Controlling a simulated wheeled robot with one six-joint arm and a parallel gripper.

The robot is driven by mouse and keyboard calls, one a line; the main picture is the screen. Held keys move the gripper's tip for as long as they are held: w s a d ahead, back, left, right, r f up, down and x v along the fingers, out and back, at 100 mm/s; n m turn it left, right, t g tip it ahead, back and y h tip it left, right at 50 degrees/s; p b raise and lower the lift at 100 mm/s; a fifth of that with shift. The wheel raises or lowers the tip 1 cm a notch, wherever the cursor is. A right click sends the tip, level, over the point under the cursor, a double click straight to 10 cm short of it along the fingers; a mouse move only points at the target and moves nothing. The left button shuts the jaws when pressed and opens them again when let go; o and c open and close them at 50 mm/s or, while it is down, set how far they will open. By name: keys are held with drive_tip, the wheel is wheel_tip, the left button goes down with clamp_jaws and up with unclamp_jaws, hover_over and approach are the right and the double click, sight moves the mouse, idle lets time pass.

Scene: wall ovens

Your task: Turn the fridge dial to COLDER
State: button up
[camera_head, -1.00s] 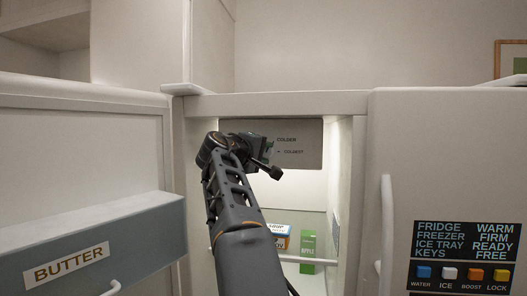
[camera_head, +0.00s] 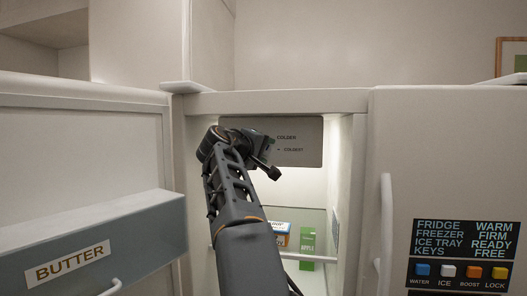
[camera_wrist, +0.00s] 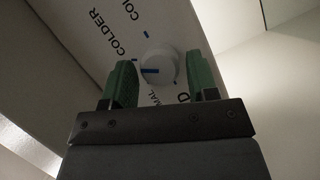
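The control panel (camera_head: 300,155) hangs at the top of the open fridge compartment. In the wrist view the dial (camera_wrist: 160,60) is a round white knob with a blue pointer. The pointer faces left, between the COLDER label (camera_wrist: 108,36) and a partly hidden label ending in MAL. My gripper (camera_wrist: 160,64) is open, with one green finger on each side of the dial. I cannot tell whether the fingers touch it. In the head view my gripper (camera_head: 268,156) is at the panel's left part.
A drawer labelled BUTTER (camera_head: 100,240) juts out on the left. A green carton (camera_head: 307,243) and a small box (camera_head: 281,231) stand on the shelf below. A door with a white handle (camera_head: 386,230) and coloured buttons (camera_head: 458,272) is on the right.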

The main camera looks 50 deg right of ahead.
drive_tip(key=shift+o, duration=0.9)
drive_tip(key=b+v, duration=0.2)
drive_tip(key=v, duration=1.1)
drive_tip(key=shift+s+a+b, duration=0.15)
drive_tip(key=shift+a+b, duration=0.25)
